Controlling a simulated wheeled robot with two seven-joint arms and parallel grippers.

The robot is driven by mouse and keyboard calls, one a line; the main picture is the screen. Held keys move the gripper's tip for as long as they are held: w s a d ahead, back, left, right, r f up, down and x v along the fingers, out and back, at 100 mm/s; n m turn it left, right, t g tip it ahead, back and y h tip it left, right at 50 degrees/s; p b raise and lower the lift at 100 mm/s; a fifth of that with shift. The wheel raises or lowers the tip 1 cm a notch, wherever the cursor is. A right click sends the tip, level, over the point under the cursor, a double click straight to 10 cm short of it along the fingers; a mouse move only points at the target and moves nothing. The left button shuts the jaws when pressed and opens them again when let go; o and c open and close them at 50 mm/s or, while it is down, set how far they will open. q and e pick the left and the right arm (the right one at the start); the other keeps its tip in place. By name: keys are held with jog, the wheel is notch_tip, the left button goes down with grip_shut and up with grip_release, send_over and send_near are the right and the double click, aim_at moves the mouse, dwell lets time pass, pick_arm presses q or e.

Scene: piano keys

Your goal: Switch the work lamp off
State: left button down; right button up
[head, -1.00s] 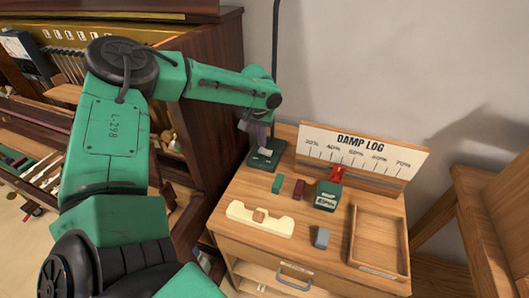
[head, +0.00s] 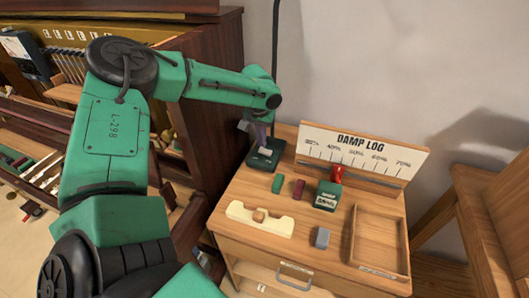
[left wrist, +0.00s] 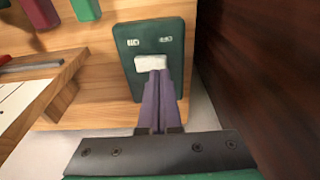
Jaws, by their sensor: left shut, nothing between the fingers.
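The work lamp's dark green base (head: 266,160) stands at the back left corner of the wooden cabinet top, with a thin dark stem (head: 275,60) rising out of the picture. The lamp head is out of view. In the left wrist view the base (left wrist: 135,85) carries a white rocker switch (left wrist: 151,62) with small marks beyond it. My left gripper (left wrist: 158,74) is shut and empty, its purple fingertips at the switch's near edge; I cannot tell whether they press it. In the head view the gripper (head: 264,142) points down over the base. My right gripper is not in view.
On the cabinet top are a green block (head: 278,183), a dark red block (head: 298,189), a green device (head: 327,196), a cream holder (head: 259,220), a grey block (head: 321,237) and a wooden tray (head: 354,255). A DAMP LOG board (head: 362,150) stands behind. A dark piano side (head: 215,110) rises at left.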

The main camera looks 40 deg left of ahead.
aim_at(262, 149)
pick_arm(q)
jog(key=shift+f+b, duration=0.8)
jog(key=shift+f, duration=0.2)
jog(key=shift+s, duration=0.1)
notch_tip(262, 149, up, 7)
jog(key=p, duration=0.5)
jog(key=shift+r+p, duration=0.1)
jog(key=shift+p, duration=0.3)
dwell(0.3)
